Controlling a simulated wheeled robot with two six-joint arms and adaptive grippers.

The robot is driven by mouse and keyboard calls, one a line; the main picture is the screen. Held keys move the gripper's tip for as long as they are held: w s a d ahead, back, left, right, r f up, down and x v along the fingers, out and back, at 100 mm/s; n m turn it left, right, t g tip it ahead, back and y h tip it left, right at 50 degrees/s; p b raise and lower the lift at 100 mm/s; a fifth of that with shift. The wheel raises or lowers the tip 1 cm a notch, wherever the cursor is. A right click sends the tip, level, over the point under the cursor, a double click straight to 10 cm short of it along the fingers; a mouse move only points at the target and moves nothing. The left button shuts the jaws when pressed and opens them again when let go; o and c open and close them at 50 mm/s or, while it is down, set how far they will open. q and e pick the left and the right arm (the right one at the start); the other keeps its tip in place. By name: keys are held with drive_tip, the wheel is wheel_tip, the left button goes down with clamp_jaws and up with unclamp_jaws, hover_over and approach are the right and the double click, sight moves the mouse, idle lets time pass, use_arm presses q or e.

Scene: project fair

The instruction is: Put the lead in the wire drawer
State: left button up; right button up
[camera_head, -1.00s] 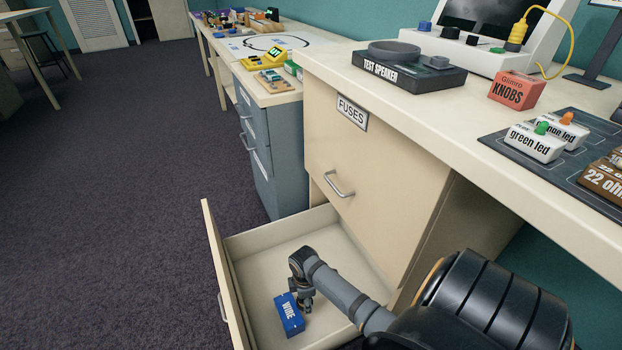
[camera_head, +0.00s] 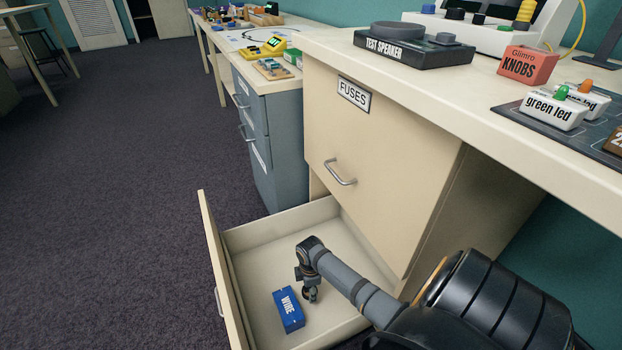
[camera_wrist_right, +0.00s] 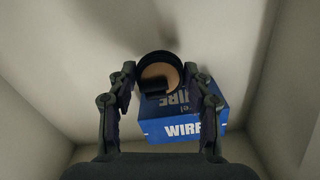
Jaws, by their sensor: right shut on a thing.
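My right gripper (camera_head: 311,294) is low inside the open lower drawer (camera_head: 280,232), beside a blue box marked WIRE (camera_head: 289,311). In the right wrist view the gripper (camera_wrist_right: 158,78) is shut on a small round thing with a black rim and a tan face (camera_wrist_right: 160,72). I cannot tell from its shape whether this is the lead. The blue box (camera_wrist_right: 185,127) shows behind and below it, partly hidden by a finger. Any label on the open drawer's front is out of sight. My left gripper is not in view.
A shut drawer labelled FUSES (camera_head: 375,140) is above the open one. The bench top holds a test speaker (camera_head: 412,48), a red knobs box (camera_head: 527,66) and led blocks (camera_head: 553,110). A grey cabinet (camera_head: 270,145) stands behind. The drawer floor around the box is mostly bare.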

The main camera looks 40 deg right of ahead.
drive_tip(key=f+b, duration=0.1)
drive_tip(key=f, duration=0.1)
drive_tip(key=f+b, duration=0.1)
drive_tip(key=f, duration=0.1)
drive_tip(key=shift+w+d, duration=0.1)
drive_tip(key=shift+d, duration=0.1)
drive_tip(key=shift+r, duration=0.2)
drive_tip(key=shift+f, duration=0.1)
drive_tip(key=o, duration=1.1)
